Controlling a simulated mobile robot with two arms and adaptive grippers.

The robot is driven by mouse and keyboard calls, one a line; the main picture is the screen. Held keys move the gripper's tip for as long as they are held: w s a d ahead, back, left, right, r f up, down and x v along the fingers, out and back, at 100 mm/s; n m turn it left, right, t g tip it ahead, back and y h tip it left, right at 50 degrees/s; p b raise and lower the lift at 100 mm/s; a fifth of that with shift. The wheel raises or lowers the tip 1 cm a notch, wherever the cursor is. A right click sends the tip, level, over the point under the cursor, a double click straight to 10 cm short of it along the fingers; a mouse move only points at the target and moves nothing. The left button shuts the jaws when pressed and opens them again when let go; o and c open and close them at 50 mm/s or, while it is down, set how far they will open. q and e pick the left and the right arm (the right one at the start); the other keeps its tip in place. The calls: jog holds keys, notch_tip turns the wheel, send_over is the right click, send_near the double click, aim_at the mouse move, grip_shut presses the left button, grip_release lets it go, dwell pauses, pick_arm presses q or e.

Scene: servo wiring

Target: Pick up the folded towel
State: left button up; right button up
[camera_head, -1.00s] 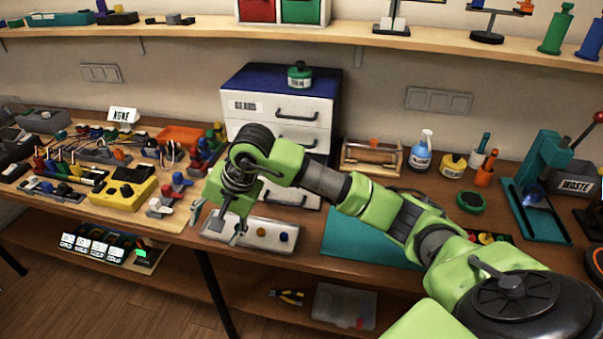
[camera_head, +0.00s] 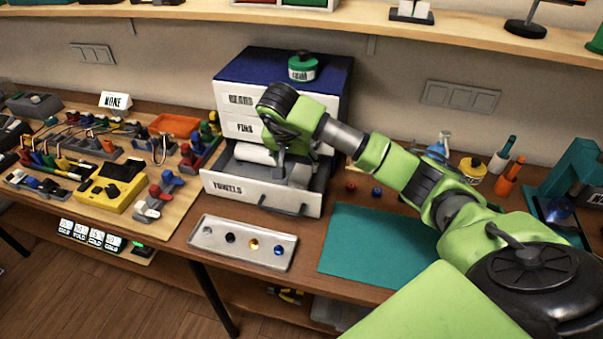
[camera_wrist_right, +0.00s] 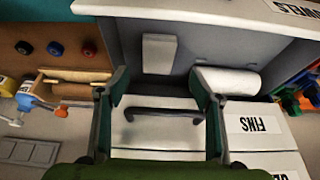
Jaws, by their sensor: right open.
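The towels drawer (camera_head: 255,187), the lowest of the cabinet, stands pulled out. In the right wrist view, a small pale rectangular piece (camera_wrist_right: 158,53), which looks like the folded towel, lies in the drawer. A white rolled piece (camera_wrist_right: 228,80) lies apart from it; the roll also shows in the head view (camera_head: 255,153). My right gripper (camera_head: 282,165) is over the open drawer. In the right wrist view its two fingers (camera_wrist_right: 160,90) are spread, with nothing between them touching. In the head view the gripper partly hides the drawer's inside. My left gripper is not in view.
A metal tray (camera_head: 215,240) lies in front. A teal mat (camera_head: 375,250) lies to the right, clear. A wiring board (camera_head: 175,205) with parts is at left.

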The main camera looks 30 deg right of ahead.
aim_at(301, 175)
jog(key=x, duration=0.2)
jog(key=shift+w+d+f, duration=0.2)
jog(key=shift+d+f, duration=0.05)
jog(key=shift+d+f+p, duration=0.2)
jog(key=shift+f+p, duration=0.6)
jog(key=shift+f, duration=0.1)
jog(key=x, duration=0.2)
jog(key=shift+d+f+p, duration=0.15)
jog(key=shift+f+p, duration=0.1)
jog(key=shift+p, duration=0.15)
jog(key=shift+w+d+f, duration=0.15)
jog(key=shift+w+f, duration=0.05)
jog(key=shift+f, duration=0.3)
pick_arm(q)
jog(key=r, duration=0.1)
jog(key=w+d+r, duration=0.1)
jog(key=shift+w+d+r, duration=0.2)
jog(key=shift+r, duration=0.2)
pick_arm(e)
jog(key=c, duration=1)
